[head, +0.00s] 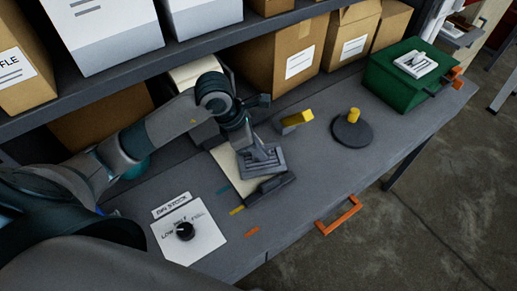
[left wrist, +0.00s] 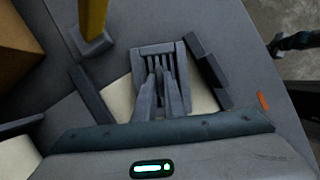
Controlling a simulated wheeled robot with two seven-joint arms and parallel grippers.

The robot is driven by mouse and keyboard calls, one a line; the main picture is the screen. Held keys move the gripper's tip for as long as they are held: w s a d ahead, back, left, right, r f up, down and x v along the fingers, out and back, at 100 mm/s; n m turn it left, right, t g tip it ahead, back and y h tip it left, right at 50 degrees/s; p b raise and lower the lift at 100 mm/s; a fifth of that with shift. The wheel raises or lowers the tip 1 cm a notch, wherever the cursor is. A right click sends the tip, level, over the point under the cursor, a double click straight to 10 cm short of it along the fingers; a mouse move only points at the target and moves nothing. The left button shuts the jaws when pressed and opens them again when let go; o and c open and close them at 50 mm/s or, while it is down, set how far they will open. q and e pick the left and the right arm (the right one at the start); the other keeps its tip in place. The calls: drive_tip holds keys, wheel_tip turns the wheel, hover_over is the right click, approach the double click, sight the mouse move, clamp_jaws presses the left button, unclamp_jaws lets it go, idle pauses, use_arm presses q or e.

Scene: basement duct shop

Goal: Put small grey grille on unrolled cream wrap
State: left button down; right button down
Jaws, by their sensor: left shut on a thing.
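The small grey grille (head: 264,161) is a slatted plate held in my left gripper (head: 247,143), whose fingers are shut on it. In the left wrist view the grille (left wrist: 160,50) shows its slats beyond my closed fingers (left wrist: 160,75). The unrolled cream wrap (head: 228,168) lies on the bench directly under and beside the grille; it also shows on both sides of the grille in the left wrist view (left wrist: 119,98). I cannot tell whether the grille touches the wrap or hangs just above it. My right gripper is out of view.
A dark bar (head: 270,190) lies along the wrap's near end. A yellow-and-grey block (head: 297,120) and a round dark disc with a yellow knob (head: 352,132) stand to the right. A green box (head: 400,75) is farther right. White paper (head: 190,243) with a black knob lies near left.

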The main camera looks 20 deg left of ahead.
sight(251, 160)
use_arm(q)
drive_tip(key=c, duration=1.8)
unclamp_jaws()
drive_tip(key=shift+f, duration=0.15)
drive_tip(key=shift+c, duration=0.2)
drive_tip(key=shift+r, duration=0.2)
drive_tip(key=shift+a+r, duration=0.1)
drive_tip(key=b+v, duration=0.2)
drive_tip(key=v, duration=0.5)
